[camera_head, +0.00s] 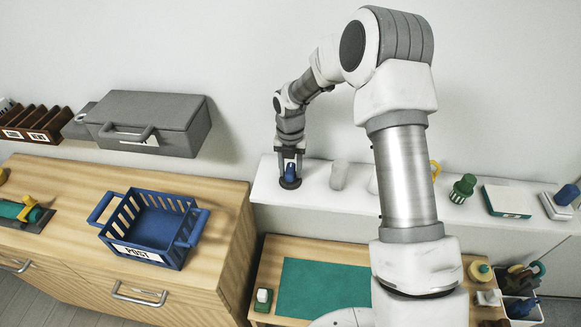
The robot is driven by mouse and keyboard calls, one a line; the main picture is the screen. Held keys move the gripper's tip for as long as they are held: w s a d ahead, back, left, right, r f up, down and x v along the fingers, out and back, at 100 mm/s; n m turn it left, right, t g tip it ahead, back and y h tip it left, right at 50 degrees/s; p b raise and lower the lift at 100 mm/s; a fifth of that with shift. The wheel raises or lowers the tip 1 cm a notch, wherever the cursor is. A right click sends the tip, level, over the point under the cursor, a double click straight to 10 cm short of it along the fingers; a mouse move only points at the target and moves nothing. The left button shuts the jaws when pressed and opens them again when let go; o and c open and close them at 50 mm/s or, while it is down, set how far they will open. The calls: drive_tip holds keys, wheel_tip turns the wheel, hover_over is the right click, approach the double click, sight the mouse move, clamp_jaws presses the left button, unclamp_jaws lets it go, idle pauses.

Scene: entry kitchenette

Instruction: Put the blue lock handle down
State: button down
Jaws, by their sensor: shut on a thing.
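The blue lock handle (290,169) is at the left end of the white shelf (330,195), upright between the fingers of my gripper (289,177). My gripper points down and is shut on it. A dark round base shows at the lower end of the handle, over the shelf top. I cannot tell whether the base touches the shelf. The fingers hide the sides of the handle.
A pale cylinder (339,174) stands close to the right on the shelf. A blue crate (151,225) sits on the wooden cabinet at left. A green mat (322,289) lies below.

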drive_tip(key=c, duration=0.9)
unclamp_jaws()
drive_tip(key=shift+f, duration=0.15)
drive_tip(key=o, duration=0.5)
